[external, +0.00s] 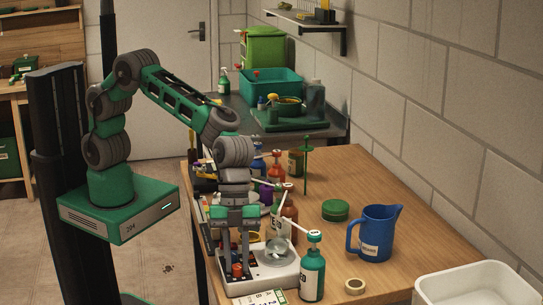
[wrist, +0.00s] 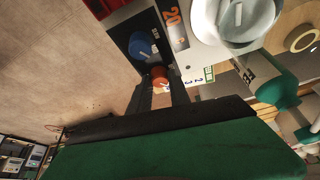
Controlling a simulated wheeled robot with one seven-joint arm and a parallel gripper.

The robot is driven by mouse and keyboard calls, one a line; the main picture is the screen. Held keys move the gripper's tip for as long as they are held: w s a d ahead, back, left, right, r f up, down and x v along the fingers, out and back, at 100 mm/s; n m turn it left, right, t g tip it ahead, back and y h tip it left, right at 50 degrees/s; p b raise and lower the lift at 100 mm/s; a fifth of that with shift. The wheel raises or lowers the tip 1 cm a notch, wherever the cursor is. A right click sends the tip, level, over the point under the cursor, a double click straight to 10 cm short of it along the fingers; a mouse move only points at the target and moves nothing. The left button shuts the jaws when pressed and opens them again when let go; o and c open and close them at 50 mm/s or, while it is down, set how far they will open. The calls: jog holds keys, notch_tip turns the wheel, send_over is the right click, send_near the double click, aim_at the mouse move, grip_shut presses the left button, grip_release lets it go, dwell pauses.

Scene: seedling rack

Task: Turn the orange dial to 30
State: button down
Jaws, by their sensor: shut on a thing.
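The orange dial (external: 237,270) is on the front panel of a white bench device (external: 286,275) with a round dish on top, at the near end of the wooden table. In the wrist view the orange dial (wrist: 160,76) sits between my two dark fingertips, beside a blue dial (wrist: 139,45). My gripper (external: 236,262) points down and is shut on the orange dial. The fingers hide part of its rim and scale, so I cannot read its setting. Small printed digits show beside it in the wrist view.
A teal bottle (external: 312,272) stands close to the device's right side. Brown bottles (external: 289,215) stand behind it. A blue jug (external: 374,236), a green tin (external: 335,210), a tape roll (external: 354,286) and a white tub (external: 430,289) are to the right, with bare tabletop between.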

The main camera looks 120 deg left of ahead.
jog(key=m+g, duration=0.1)
jog(key=m, duration=0.2)
jog(key=shift+w+a+m+h, duration=0.1)
jog(key=shift+m+h, duration=0.2)
jog(key=m+g+p, duration=0.1)
jog(key=m, duration=0.1)
jog(key=shift+w+r+m+p, duration=0.1)
jog(key=shift+m+p, duration=0.25)
jog(key=shift+m, duration=0.05)
jog(key=m+g+p, duration=0.2)
jog(key=m+p, duration=0.2)
jog(key=shift+r, duration=0.1)
jog(key=shift+w+m+g+p, duration=0.1)
jog(key=shift+m+g+p, duration=0.3)
jog(key=shift+m+p, duration=0.75)
jog(key=shift+f, duration=0.2)
jog(key=c, duration=1.2)
grip_release()
